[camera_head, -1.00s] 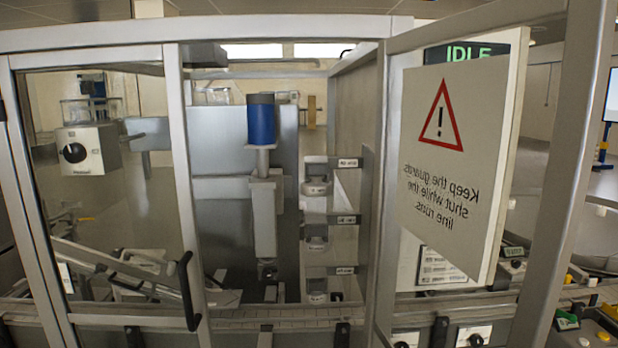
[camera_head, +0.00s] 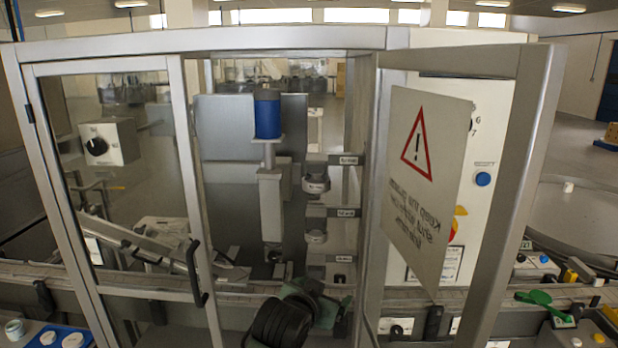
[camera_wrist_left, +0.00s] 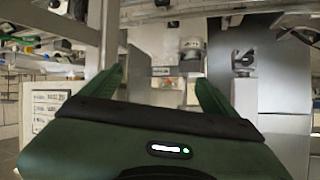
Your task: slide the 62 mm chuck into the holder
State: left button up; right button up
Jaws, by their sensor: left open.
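My left gripper (camera_head: 318,297) is low in the doorway of the guarded cell, in front of the rack. In the left wrist view its two green fingers (camera_wrist_left: 160,76) are apart with nothing between them. The lowest shelf is partly hidden by my gripper. The labels are too small to read, so I cannot tell which chuck is 62 mm. The holder (camera_head: 272,252) seems to be at the foot of the grey column under the blue cylinder (camera_head: 267,116).
The guard door with a warning sign (camera_head: 430,180) stands open at the right. A closed glazed panel with a black handle (camera_head: 194,272) is at the left. A conveyor rail (camera_head: 240,290) crosses the front. A blue tray (camera_head: 58,335) lies at bottom left.

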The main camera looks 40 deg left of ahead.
aim_at(315, 176)
pick_arm(q)
jog(key=w+a+r+n+t+y, duration=0.1)
jog(key=w+a+r, duration=0.1)
jog(key=r, duration=0.5)
jog(key=w+a+r+n+t+y, duration=0.1)
jog(key=w+a+r, duration=0.1)
jog(key=r, duration=0.5)
jog(key=w+a+r+n+t+y, duration=0.1)
jog(key=a+r+t, duration=0.1)
jog(key=r, duration=0.5)
jog(key=shift+w+a+r, duration=0.15)
jog(key=shift+w+a, duration=0.05)
jog(key=shift+a, duration=0.25)
jog(key=shift+w+a+r, duration=0.15)
jog(key=shift+w+a, duration=0.05)
jog(key=shift+a, duration=0.25)
jog(key=shift+w+a+r, duration=0.15)
jog(key=shift+w+r, duration=0.05)
jog(key=shift+w, duration=0.05)
jog(key=p+x, duration=0.3)
jog(key=x, duration=0.3)
jog(key=shift+w+a+f, duration=0.1)
jog(key=shift+w+a, duration=0.05)
jog(key=shift+w, duration=0.25)
pick_arm(e)
notch_tip(315, 176, up, 4)
jog(key=shift+w+d+f, duration=0.1)
jog(key=shift+w, duration=0.05)
